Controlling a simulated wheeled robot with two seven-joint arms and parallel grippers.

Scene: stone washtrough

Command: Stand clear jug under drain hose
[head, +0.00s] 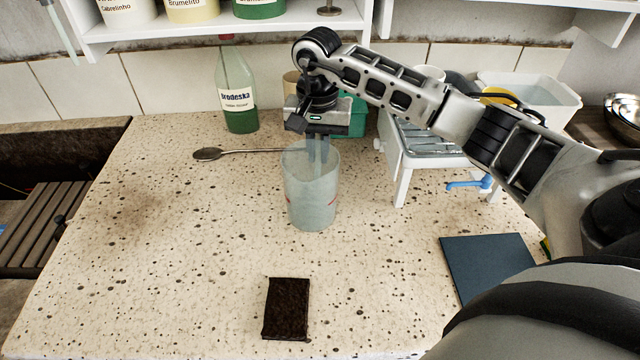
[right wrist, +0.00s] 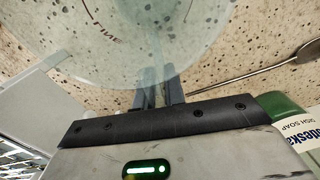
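A clear, slightly cloudy jug (head: 311,200) with red markings stands upright around the middle of the counter. My right gripper (head: 318,150) points down at the jug's far side, with its two fingers close together at the rim. The right wrist view shows the jug (right wrist: 100,35) against the fingers (right wrist: 160,88), which appear closed on its wall or handle; the exact grip is partly hidden. A blue spout (head: 468,184) sticks out under the white draining rack (head: 403,165). A pale tube (head: 62,35) hangs at the top left; I cannot tell which is the drain hose. My left gripper is out of view.
A dark brown block (head: 286,309) lies in front of the jug, and a dark blue mat (head: 488,265) lies at right. A spoon (head: 208,154) and green soap bottle (head: 238,90) are behind left. A slatted trough (head: 40,225) borders the counter at left. The left counter is mostly clear.

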